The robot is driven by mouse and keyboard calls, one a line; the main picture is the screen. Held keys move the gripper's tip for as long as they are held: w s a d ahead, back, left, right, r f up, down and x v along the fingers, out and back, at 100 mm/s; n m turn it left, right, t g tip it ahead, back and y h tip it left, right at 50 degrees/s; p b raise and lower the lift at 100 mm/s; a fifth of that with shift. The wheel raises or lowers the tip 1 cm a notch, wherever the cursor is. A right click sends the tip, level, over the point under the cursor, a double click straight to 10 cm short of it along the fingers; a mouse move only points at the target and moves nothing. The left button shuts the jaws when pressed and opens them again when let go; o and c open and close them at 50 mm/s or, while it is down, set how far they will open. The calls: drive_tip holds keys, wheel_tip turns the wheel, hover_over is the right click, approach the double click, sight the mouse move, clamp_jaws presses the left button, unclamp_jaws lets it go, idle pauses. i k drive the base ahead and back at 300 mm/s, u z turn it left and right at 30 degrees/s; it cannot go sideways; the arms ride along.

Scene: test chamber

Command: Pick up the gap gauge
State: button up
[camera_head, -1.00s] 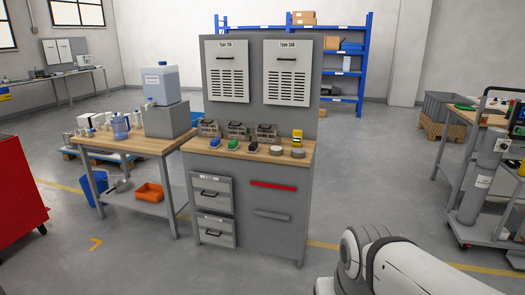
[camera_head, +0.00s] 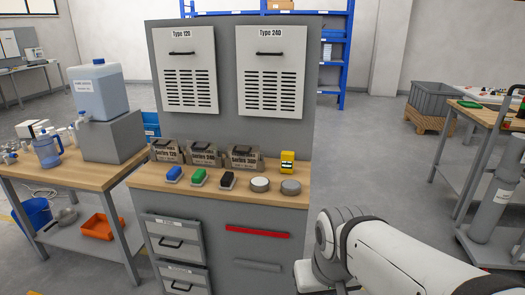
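No object is labelled as a gap gauge, and I cannot tell for certain which one it is. A small yellow device (camera_head: 287,161) stands upright at the back right of the wooden worktop (camera_head: 143,180) and may be it. A red bar (camera_head: 257,231) is on the cabinet's front below the worktop. Part of my white arm shows at the lower right, in front of the cabinet's right side. My gripper is out of view.
Blue (camera_head: 174,174), green (camera_head: 198,177) and black (camera_head: 228,180) items and two round discs (camera_head: 260,184) line the worktop, before metal "Series" boxes (camera_head: 203,153). Two vented panels (camera_head: 270,70) hang behind. A side table (camera_head: 68,167) stands left.

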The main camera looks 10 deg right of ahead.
sight(287, 158)
drive_tip(key=i, duration=0.35)
drive_tip(key=u, duration=1.7)
drive_tip(key=i, duration=1.65)
drive_tip(key=z, duration=2.75)
drive_tip(key=i, duration=0.5)
drive_tip(key=u, duration=0.15)
